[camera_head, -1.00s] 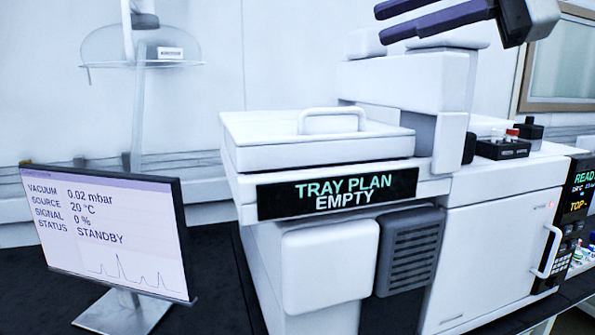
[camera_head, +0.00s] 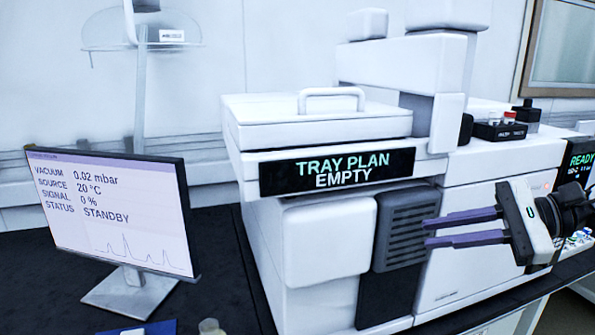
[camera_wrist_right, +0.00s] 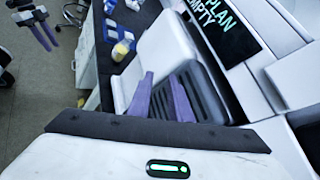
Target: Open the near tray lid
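The near tray lid (camera_head: 310,125) is a flat white cover lying shut on the tray compartment in the head view. Its white bar handle (camera_head: 331,91) stands on top toward the back. The tray compartment below is hidden by the lid. My right gripper (camera_head: 426,233) is open and empty, its two purple fingers pointing left in front of the grey vent grille, below and right of the lid. Its fingers also show in the right wrist view (camera_wrist_right: 163,77). My left gripper (camera_wrist_right: 46,36) shows at the top left of the right wrist view, its fingers apart and empty.
A display panel (camera_head: 337,171) below the lid reads TRAY PLAN EMPTY. A monitor (camera_head: 115,208) stands left of the machine. A tall white housing (camera_head: 405,60) rises behind the lid's right end. A small black vial rack (camera_head: 499,132) sits on the machine's right.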

